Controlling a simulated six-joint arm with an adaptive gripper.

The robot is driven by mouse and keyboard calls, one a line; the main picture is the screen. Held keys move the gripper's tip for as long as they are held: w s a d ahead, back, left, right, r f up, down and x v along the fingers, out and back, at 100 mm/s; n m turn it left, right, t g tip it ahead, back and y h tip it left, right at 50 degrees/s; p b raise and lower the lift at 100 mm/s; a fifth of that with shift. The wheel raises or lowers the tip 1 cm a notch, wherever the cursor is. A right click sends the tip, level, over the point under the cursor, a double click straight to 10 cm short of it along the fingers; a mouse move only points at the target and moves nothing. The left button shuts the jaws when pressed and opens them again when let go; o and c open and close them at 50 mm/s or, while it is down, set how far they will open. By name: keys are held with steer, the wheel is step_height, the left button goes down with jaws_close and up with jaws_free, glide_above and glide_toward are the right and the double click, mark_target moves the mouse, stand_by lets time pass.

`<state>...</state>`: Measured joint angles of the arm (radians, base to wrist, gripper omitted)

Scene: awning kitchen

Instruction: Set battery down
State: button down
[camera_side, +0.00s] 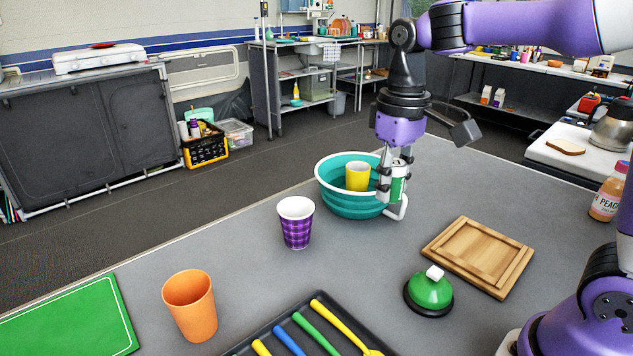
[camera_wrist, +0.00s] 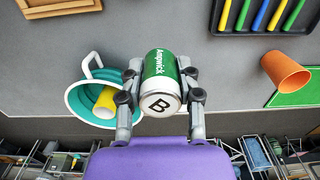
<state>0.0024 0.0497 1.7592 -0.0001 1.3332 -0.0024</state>
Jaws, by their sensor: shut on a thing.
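The battery (camera_side: 398,187) is a green and white can shape with a silver end. It is upright between the fingers of my gripper (camera_side: 394,180), which is shut on it. In the wrist view the battery (camera_wrist: 160,72) shows green and white lettering and a "B" on its end, with a finger of my gripper (camera_wrist: 161,82) on each side. In the side view it overlaps the right rim of a teal bowl; in the wrist view it is beside the bowl, apart from it. How high its lower end is above the table is hard to tell.
The teal bowl (camera_side: 345,203) holds a yellow cup (camera_side: 358,176). Around it are a purple checked cup (camera_side: 296,229), an orange cup (camera_side: 190,304), a wooden board (camera_side: 480,252), a green-lidded item (camera_side: 430,292) and a black tray (camera_side: 283,311) of coloured utensils. Grey table between them is clear.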

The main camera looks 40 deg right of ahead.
stand_by(0.4)
steer(key=s+a+f+n, duration=0.2)
steer(key=a+f+n, duration=0.15)
steer(key=a, duration=0.35)
steer(key=s+a+f+n, duration=0.25)
steer(key=a+n, duration=0.25)
steer(key=a, duration=0.3)
glide_above(339, 287)
steer(key=shift+n, duration=0.25)
step_height(339, 287, down, 7)
steer(key=shift+s+a+f, duration=0.1)
steer(key=shift+f, duration=2.05)
steer(key=c, duration=0.5)
jaws_free()
steer(key=shift+f, duration=0.15)
